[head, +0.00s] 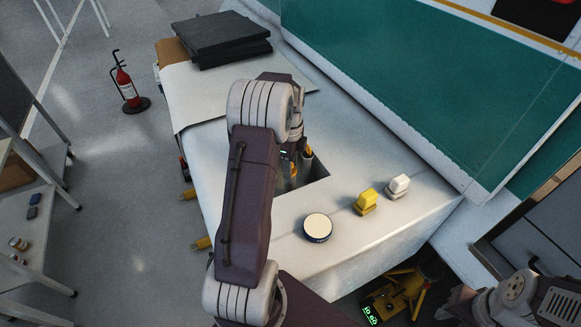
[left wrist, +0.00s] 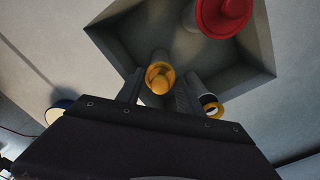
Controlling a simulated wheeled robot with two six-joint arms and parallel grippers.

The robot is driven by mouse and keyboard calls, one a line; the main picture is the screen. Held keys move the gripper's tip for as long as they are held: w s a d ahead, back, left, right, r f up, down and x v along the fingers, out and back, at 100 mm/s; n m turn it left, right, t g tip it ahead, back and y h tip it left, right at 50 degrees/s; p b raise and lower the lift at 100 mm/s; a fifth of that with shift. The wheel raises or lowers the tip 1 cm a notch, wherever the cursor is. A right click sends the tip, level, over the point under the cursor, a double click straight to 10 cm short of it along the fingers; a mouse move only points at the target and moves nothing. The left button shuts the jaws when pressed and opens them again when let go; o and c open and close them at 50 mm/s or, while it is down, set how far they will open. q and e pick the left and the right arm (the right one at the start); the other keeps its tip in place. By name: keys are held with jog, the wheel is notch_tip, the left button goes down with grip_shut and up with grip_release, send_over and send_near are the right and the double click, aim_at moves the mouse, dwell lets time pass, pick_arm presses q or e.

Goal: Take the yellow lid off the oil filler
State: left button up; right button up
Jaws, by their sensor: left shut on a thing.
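The yellow lid (left wrist: 160,78) sits between the two fingers of my left gripper (left wrist: 161,86) in the left wrist view. The gripper is shut on it. A grey tube shows behind the lid; I cannot tell whether the lid is still seated on it. Beside the right finger is a grey tube with a yellow ring and a dark opening (left wrist: 212,108). A red cap (left wrist: 222,14) lies farther off in the same square recess (left wrist: 130,38). In the head view, my left arm reaches over this recess (head: 318,169) and hides part of it. My right gripper is out of view.
On the white top right of my left arm stand a round tin (head: 317,227), a yellow block (head: 366,199) and a white block (head: 398,185). Dark pads (head: 222,36) lie at the back. A green panel (head: 440,80) borders the top. A fire extinguisher (head: 124,84) stands on the floor.

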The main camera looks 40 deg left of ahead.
pick_arm(q)
notch_tip(320, 180, up, 5)
jog(key=p, duration=0.4)
jog(key=shift+f, duration=0.2)
jog(key=s+d+r+p, duration=0.2)
jog(key=d+r, duration=0.4)
jog(key=d, duration=0.5)
jog(key=shift+s+d+r+p, duration=0.2)
jog(key=shift+s+p, duration=0.2)
jog(key=shift+p, duration=0.4)
